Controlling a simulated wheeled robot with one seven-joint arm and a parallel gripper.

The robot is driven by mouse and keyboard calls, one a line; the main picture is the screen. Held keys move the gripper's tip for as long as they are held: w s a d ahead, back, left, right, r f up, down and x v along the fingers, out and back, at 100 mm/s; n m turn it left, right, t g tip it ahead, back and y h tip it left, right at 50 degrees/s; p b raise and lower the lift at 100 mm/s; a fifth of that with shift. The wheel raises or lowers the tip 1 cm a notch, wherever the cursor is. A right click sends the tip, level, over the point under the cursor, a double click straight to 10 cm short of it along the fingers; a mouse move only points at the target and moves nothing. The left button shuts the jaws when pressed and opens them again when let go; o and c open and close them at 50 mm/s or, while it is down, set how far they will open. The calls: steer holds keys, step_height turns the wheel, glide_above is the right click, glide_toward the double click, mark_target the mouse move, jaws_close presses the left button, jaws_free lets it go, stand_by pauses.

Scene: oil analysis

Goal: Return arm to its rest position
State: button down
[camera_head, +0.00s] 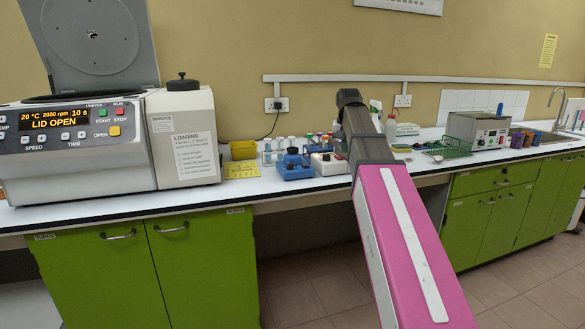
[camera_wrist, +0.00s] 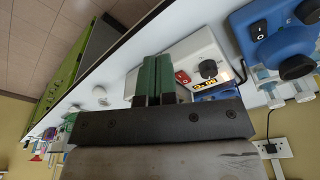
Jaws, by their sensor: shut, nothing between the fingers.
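My arm reaches forward over the bench in the head view, with its pink link (camera_head: 412,262) in front and a dark joint (camera_head: 350,97) at the far end. The fingers of my gripper do not show there. In the wrist view my gripper (camera_wrist: 153,78) has its two green fingers together, with nothing held between them. Behind the fingers a white device (camera_wrist: 205,62) with a red switch and black knob stands on the bench. A blue device (camera_wrist: 278,32) is to its right, apart from the fingers.
A centrifuge (camera_head: 78,150) with its lid raised and "LID OPEN" on its display fills the left of the bench (camera_head: 130,212). Tubes in racks (camera_head: 272,150) stand near the arm. A grey box device (camera_head: 478,130) and a sink are at right. Green cabinets (camera_head: 190,265) lie below.

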steer(key=s+f+n, duration=0.1)
steer(key=s+f, duration=0.2)
steer(key=f, duration=1)
steer(key=s+f, duration=0.4)
steer(key=f, duration=0.9)
steer(key=s+f, duration=0.7)
steer(key=f, duration=0.2)
steer(key=s+f+n+g, duration=0.1)
steer(key=s+f, duration=0.5)
steer(key=f, duration=0.4)
steer(key=shift+s+g, duration=0.3)
steer(key=shift+s, duration=0.1)
